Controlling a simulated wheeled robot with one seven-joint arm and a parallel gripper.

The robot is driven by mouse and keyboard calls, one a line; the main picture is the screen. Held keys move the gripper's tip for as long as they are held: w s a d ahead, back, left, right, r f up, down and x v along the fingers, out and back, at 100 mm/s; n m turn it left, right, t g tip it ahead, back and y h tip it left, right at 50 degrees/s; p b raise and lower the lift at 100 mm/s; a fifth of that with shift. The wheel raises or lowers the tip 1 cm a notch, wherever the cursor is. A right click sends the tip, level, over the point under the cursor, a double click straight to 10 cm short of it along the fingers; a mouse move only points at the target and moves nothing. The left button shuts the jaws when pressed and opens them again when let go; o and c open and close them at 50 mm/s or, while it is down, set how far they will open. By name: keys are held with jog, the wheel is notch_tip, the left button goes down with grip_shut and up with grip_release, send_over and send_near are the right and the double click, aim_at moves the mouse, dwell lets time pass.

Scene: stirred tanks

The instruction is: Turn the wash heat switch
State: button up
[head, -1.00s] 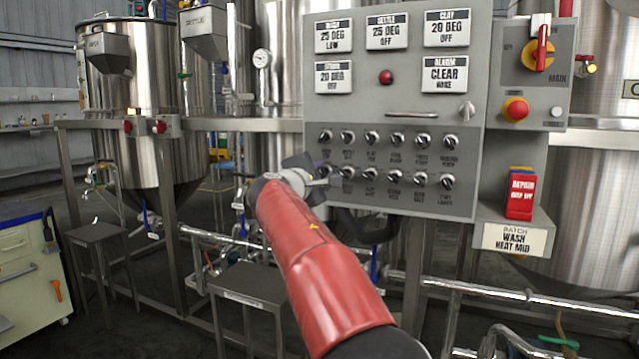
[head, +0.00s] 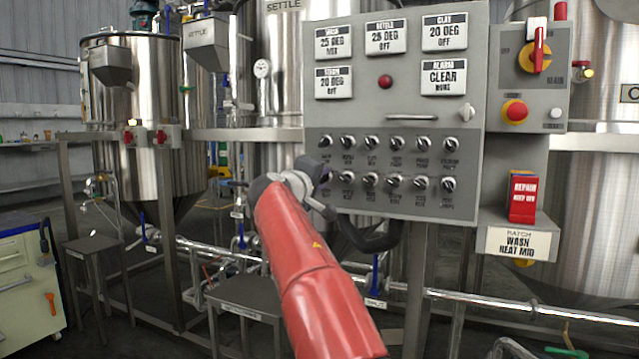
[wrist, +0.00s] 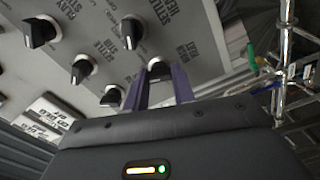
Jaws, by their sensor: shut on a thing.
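My gripper (head: 324,186) reaches the left edge of the grey control panel (head: 405,120), at the left end of the lower knob row. In the wrist view its two purple fingers (wrist: 158,84) are shut on the black-and-white wash heat switch (wrist: 158,68). The head view hides this switch behind my gripper. The wash card (head: 333,41) at the panel's top left reads 25 DEG, with a small lower word that looks like MID. The batch sign (head: 518,243) reads WASH HEAT MID.
Neighbouring knobs sit close by, such as one in the wrist view (wrist: 128,33). A red REPAIR KEEP OFF cover (head: 523,197) stands right of the panel. A red main switch (head: 539,50) and an emergency button (head: 515,110) are at upper right. Pipes run below.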

jog(key=shift+f, duration=0.15)
dwell(0.4)
jog(key=o, duration=1)
jog(key=b+v, duration=0.2)
jog(key=v, duration=0.6)
